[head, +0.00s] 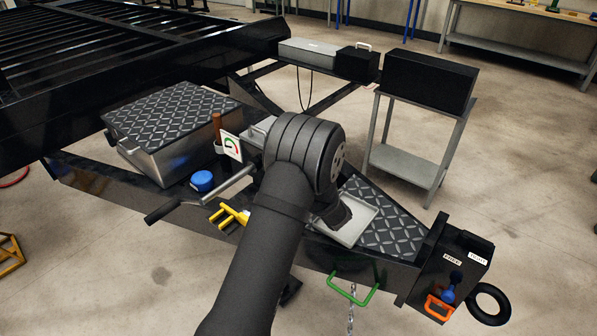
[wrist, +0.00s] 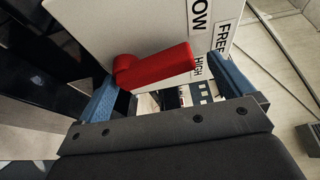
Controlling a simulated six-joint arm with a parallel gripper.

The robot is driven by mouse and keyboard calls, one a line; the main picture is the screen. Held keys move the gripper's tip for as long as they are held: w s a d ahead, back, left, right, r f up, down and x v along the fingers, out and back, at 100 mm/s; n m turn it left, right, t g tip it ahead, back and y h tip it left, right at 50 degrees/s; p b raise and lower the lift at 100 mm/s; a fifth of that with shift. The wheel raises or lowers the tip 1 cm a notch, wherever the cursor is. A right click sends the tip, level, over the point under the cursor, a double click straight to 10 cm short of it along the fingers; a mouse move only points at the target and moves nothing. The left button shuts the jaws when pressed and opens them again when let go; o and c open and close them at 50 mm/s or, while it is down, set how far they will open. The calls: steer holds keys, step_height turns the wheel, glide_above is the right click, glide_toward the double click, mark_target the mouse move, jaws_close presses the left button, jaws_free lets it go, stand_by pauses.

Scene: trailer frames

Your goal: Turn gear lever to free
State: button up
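The red gear lever (wrist: 155,66) shows in the wrist view in front of a pale panel (wrist: 150,20). Its pivot end is at left and its free end lies beside the HIGH label (wrist: 200,68). The LOW label (wrist: 201,15) is above, and the FREE label (wrist: 222,45) is to the right. My gripper (wrist: 163,72) is open, its two blue fingers apart on either side of the lever. The left finger is close to the pivot end; I cannot tell whether it touches. In the head view my arm hides the lever and the gripper.
In the head view, a crank handle (head: 200,192), a blue cap (head: 202,181), yellow handles (head: 229,215) and a gauge (head: 231,146) sit left of my arm. A grey tray (head: 350,232) and treadplate (head: 395,225) lie right. A black box (head: 430,80) stands on a stand behind.

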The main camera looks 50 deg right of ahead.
steer(key=shift+a+f, duration=0.1)
steer(key=v, duration=1.7)
steer(key=shift+s, duration=0.2)
